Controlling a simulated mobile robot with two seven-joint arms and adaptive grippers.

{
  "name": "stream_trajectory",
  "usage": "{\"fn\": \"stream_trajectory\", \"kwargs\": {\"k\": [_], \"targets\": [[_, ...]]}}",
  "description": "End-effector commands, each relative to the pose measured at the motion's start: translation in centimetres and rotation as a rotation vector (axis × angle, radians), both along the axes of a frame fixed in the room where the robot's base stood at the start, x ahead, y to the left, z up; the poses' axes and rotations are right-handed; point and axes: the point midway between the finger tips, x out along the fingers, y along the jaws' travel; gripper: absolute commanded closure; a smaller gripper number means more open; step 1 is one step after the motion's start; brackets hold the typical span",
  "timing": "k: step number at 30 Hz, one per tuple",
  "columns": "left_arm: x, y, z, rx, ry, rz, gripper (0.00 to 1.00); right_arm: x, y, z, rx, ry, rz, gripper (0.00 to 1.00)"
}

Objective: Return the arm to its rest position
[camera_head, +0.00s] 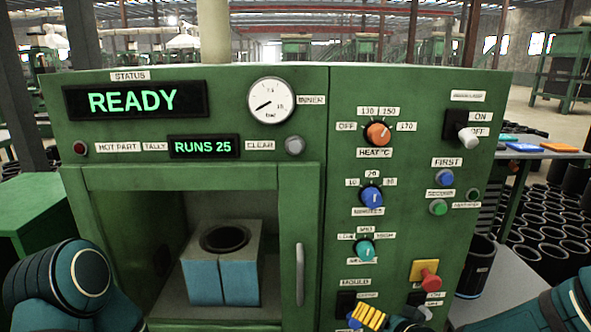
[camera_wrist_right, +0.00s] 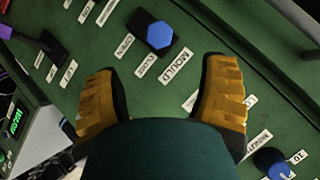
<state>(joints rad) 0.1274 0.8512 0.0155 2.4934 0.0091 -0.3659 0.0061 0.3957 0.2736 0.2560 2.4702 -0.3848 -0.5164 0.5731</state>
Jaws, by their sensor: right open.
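My right gripper (camera_head: 370,318) shows at the bottom of the head view, its yellow fingers low in front of the control panel by the mould switch. In the right wrist view the right gripper (camera_wrist_right: 160,72) has its two yellow fingers spread wide with nothing between them. A blue hexagonal knob (camera_wrist_right: 160,36) on a black plate sits beyond the fingertips, apart from them, near the "MOULD" label. My right arm (camera_head: 556,308) comes in from the lower right. My left arm (camera_head: 62,285) is bent at the lower left; its gripper is out of view.
The green machine (camera_head: 200,112) fills the middle, its display (camera_head: 135,100) reading "READY" and its counter (camera_head: 204,146) "RUNS 25". A blue mould (camera_head: 222,279) stands in the open chamber. Black sleeves (camera_head: 535,232) crowd the floor at right; one larger black container (camera_head: 477,265) stands beside the machine.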

Motion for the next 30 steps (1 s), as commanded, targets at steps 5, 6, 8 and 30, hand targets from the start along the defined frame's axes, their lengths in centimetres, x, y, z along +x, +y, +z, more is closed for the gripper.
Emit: {"fn": "stream_trajectory", "kwargs": {"k": [5,6,8,30], "targets": [[0.0,0.0,0.0,0.000,0.000,0.000,0.28,-3.8,3.9,-10.4,-0.069,0.254,0.124,0.28],[0.0,0.0,0.0,0.000,0.000,0.000,0.28,-5.0,4.6,-12.4,-0.089,0.307,0.156,0.28],[0.0,0.0,0.0,0.000,0.000,0.000,0.28,-6.9,5.6,-15.2,-0.119,0.385,0.205,0.28],[0.0,0.0,-6.1,0.000,-0.001,-0.008,0.28,-15.1,7.9,-29.4,-0.241,0.639,0.407,0.28]]}}
